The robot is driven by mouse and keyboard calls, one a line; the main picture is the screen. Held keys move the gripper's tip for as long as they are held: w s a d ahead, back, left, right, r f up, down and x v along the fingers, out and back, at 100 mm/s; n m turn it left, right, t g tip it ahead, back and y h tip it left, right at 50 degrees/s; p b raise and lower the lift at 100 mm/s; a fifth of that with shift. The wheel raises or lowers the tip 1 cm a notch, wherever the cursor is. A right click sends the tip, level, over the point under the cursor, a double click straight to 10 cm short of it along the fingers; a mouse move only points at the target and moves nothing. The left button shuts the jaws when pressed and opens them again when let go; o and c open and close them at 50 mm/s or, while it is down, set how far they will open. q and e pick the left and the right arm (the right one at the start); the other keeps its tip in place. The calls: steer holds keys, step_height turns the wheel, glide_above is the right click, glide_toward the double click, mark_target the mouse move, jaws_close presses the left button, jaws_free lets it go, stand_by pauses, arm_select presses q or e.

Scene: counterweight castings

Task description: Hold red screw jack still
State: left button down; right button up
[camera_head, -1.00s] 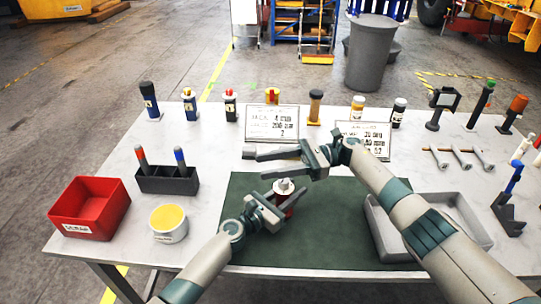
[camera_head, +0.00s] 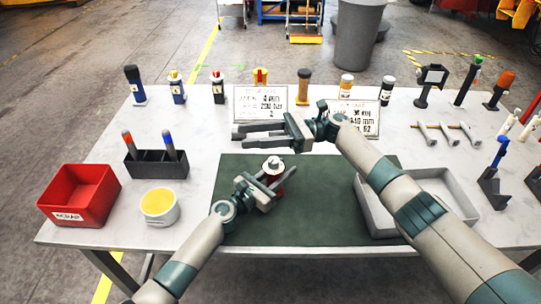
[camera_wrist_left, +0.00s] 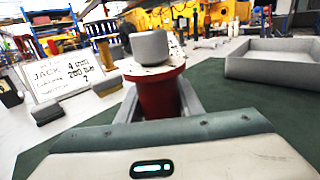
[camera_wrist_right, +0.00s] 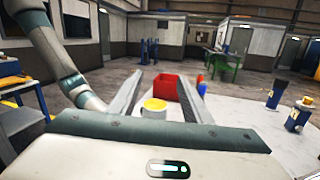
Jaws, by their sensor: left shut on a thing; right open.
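The red screw jack (camera_head: 273,168) has a red body and a light grey cap. It stands upright on the green mat (camera_head: 310,225). My left gripper (camera_head: 270,186) is shut on its body from the near side. In the left wrist view the jack (camera_wrist_left: 158,95) sits between my left fingers, its grey cap clear above them; its foot is hidden. My right gripper (camera_head: 245,134) is open and empty beyond the jack, its fingers pointing left. In the right wrist view nothing is between its fingers (camera_wrist_right: 157,95).
A red bin (camera_head: 80,196), a yellow-topped pot (camera_head: 160,207) and a dark holder (camera_head: 157,166) stand at the left. Two signs (camera_head: 262,103) stand behind my right gripper. A grey tray (camera_head: 455,205) lies to the right, partly under my right arm.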

steer(key=s+a+r+m+t+y, duration=0.25)
steer(key=a+m+t+y, duration=0.2)
steer(key=m, duration=0.35)
steer(key=n+t+h, duration=1.8)
steer(key=n, duration=0.9)
glide_toward(275, 166)
steer(key=shift+s+d+r+g, duration=0.15)
steer(key=shift+s+d+g, duration=0.05)
steer(key=shift+g, duration=0.05)
steer(key=shift+w, duration=0.1)
steer(key=x, duration=1.2)
steer(key=shift+a, duration=0.1)
steer(key=c, duration=1)
